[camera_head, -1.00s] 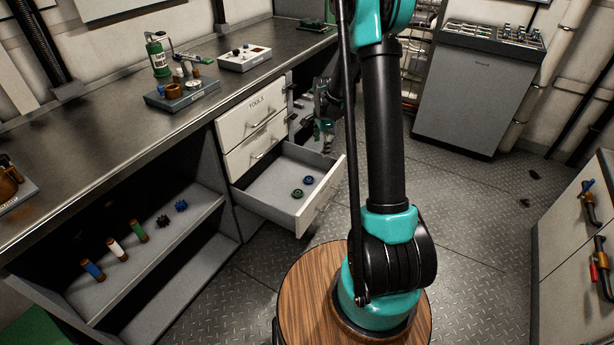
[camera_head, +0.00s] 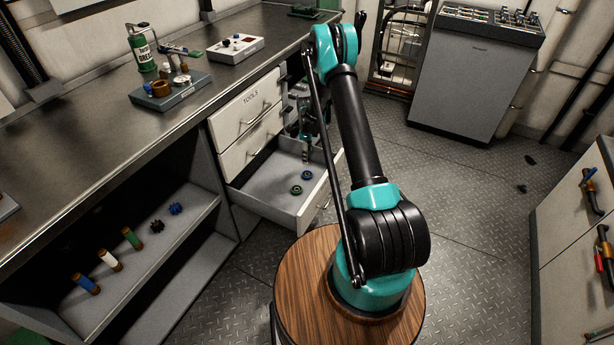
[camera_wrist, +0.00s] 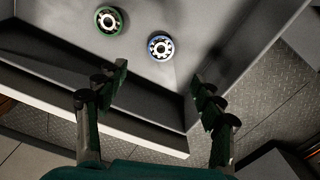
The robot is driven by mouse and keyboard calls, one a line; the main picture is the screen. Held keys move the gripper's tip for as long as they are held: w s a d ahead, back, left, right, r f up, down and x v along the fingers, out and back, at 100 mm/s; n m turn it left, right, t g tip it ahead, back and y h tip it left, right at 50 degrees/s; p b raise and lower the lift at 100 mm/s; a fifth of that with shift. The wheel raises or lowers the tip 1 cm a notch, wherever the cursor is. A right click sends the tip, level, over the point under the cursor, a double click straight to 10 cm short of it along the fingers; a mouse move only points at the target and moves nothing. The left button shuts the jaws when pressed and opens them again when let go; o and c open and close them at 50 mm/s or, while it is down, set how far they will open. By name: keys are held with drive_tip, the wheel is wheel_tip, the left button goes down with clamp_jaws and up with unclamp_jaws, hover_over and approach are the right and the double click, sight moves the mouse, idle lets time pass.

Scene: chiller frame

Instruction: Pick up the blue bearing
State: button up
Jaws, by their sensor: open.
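The blue bearing (camera_head: 307,174) lies in the open drawer (camera_head: 262,203), beside a green bearing (camera_head: 296,190). In the wrist view the blue bearing (camera_wrist: 161,47) is a blue ring with a pale metal centre, lying flat, with the green bearing (camera_wrist: 109,21) to its left. My gripper (camera_head: 306,150) hangs over the drawer, above the bearings. In the wrist view my gripper (camera_wrist: 160,87) is open and empty, its two fingers wide apart. The blue bearing lies beyond the fingertips, between their lines, and is not touched.
The drawer's front wall (camera_wrist: 90,100) runs beneath my fingers in the wrist view. Two shut drawers (camera_head: 246,120) sit above the open one. A shelf (camera_head: 150,250) at left holds several small parts.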

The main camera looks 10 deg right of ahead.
sight(307, 174)
wheel_tip(307, 174, down, 12)
drive_tip(key=shift+w+f, duration=0.1)
drive_tip(key=shift+f, duration=0.15)
idle(0.4)
drive_tip(key=c, duration=1.3)
